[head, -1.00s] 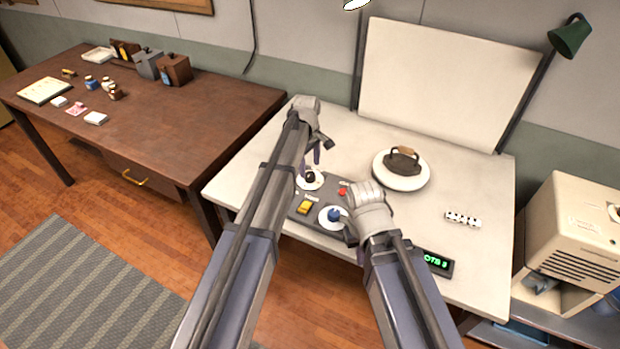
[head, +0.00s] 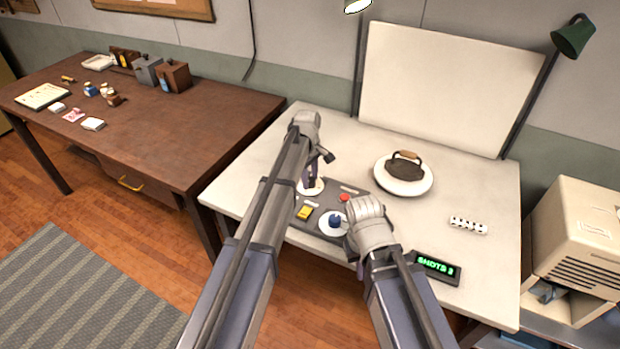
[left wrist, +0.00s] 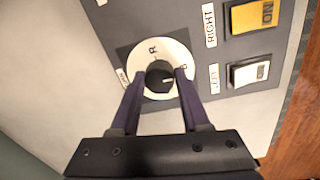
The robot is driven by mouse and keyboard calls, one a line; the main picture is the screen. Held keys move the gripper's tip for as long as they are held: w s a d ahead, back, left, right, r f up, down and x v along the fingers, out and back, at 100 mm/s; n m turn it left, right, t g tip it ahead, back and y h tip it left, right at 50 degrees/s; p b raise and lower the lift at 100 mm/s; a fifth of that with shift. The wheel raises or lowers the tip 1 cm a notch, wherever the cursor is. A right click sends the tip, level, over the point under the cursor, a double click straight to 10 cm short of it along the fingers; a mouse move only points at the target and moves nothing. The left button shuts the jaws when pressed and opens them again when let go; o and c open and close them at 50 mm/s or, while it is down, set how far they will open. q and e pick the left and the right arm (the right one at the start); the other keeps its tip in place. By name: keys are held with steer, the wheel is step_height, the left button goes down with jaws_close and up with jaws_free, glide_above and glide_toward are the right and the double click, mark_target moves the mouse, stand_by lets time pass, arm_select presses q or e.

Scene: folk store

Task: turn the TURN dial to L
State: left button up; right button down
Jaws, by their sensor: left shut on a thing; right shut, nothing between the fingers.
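The dial is a white disc with a black knob (left wrist: 159,77) on a dark panel. In the left wrist view an R shows on the disc above the knob, and another letter, partly covered, at its right. A pale mark on the knob points toward the right. The label beside the disc is partly hidden. My left gripper (head: 313,182) is shut on the knob, one finger on each side; the left wrist view shows the fingers (left wrist: 158,82) too. In the head view the fingers cover the knob. My right gripper (head: 359,268) is shut and empty, near the panel's right end.
The panel also has a blue knob (head: 335,220), a red button (head: 345,198) and a yellow switch (head: 304,213). A display (head: 436,267) reads SHOTS 3. An iron (head: 404,167) rests on a round white plate behind. The table's right part is mostly clear.

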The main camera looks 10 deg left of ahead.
arm_select(q)
jaws_close()
steer(key=m, duration=0.4)
steer(key=shift+m, duration=0.3)
steer(key=m, duration=0.4)
steer(key=shift+a+m, duration=0.1)
steer(key=shift+m, duration=0.2)
steer(key=m, duration=0.4)
steer(key=shift+g, duration=0.3)
steer(key=shift+m, duration=2.3)
